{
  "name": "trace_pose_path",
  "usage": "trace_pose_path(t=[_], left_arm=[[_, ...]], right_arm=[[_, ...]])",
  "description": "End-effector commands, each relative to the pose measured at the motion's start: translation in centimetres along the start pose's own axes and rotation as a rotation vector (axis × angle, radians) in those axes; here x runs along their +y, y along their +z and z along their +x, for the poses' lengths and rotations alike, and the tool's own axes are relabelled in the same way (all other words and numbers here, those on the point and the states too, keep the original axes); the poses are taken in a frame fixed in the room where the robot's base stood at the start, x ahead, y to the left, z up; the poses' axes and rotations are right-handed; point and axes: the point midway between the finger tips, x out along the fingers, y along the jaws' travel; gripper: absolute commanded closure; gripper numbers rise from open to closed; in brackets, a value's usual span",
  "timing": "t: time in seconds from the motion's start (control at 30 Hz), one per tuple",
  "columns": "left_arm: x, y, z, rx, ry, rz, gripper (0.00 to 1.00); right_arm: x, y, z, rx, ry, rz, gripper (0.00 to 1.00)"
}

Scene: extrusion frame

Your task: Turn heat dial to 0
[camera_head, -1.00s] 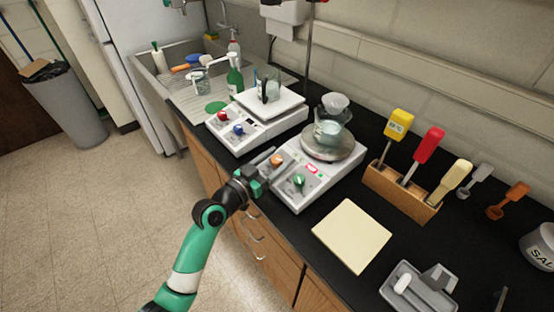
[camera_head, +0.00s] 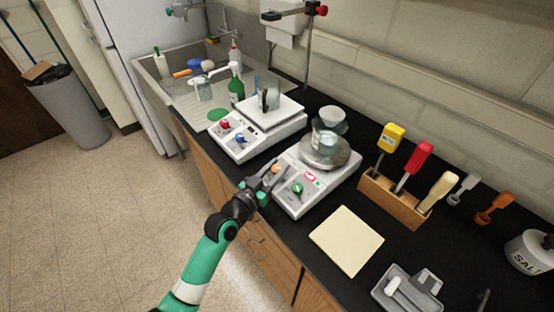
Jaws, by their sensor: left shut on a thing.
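A white hotplate (camera_head: 303,207) stands near the counter's front edge. The dial's pointer and markings are too small to read. Glassware (camera_head: 326,138) sits on the hotplate's round top. My right gripper is not in view.
Behind to the left stands a second white device (camera_head: 262,146) with a red and a blue dial. A cream pad (camera_head: 346,240), a wooden rack (camera_head: 390,200) with coloured-handled tools and a grey tray (camera_head: 408,297) lie to the right. Bare black counter separates them.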

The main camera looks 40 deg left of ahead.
Motion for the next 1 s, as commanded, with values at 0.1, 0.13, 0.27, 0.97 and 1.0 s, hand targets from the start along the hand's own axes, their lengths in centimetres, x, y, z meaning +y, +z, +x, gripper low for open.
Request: trace_pose_path(t=[0.1, 0.13, 0.27, 0.97, 1.0], left_arm=[[0.0, 0.1, -0.1, 0.003, -0.007, -0.001, 1.00], [0.0, 0.1, -0.1, 0.003, -0.007, -0.001, 1.00], [0.0, 0.1, -0.1, 0.004, -0.006, -0.001, 1.00], [0.0, 0.0, -2.6, 0.002, -0.006, 0.000, 0.31], [0.0, -0.1, -3.5, 0.002, -0.007, 0.000, 0.31]], right_arm=[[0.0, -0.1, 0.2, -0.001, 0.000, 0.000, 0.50], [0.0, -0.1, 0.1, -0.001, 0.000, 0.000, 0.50], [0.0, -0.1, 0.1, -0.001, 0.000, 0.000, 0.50], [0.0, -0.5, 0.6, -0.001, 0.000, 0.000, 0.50], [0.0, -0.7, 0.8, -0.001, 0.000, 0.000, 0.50]])
